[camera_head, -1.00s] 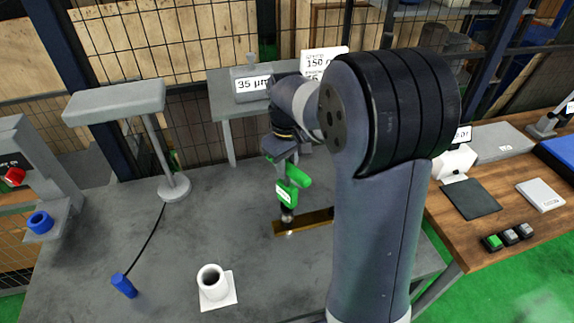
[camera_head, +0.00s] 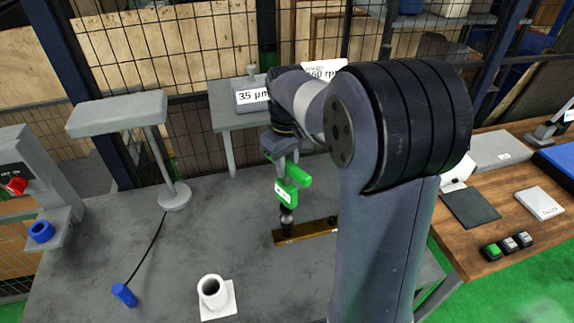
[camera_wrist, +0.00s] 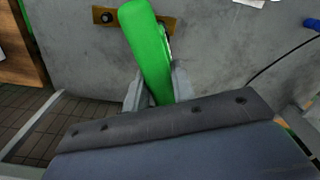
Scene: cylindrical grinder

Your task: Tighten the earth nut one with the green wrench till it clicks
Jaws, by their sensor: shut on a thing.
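My gripper (camera_head: 285,160) is shut on the green wrench (camera_head: 290,190) and holds it upright, with its dark socket end pointing down. The socket end is over the left end of the brass bar (camera_head: 312,231) and seems to touch it. The nut under it is hidden, so I cannot tell how it is seated. A dark fastener (camera_head: 332,221) shows at the bar's other end, partly beside my arm. In the wrist view, the green wrench (camera_wrist: 148,50) stands between my fingers (camera_wrist: 157,88) and covers part of the bar (camera_wrist: 165,24). A dark fastener (camera_wrist: 106,17) shows at the bar's left there.
On the grey table stand a white cup on a square base (camera_head: 213,293), a blue cylinder with a cable (camera_head: 124,295) and a grey lamp-like stand (camera_head: 174,195). A wooden desk (camera_head: 468,250) with buttons is at right.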

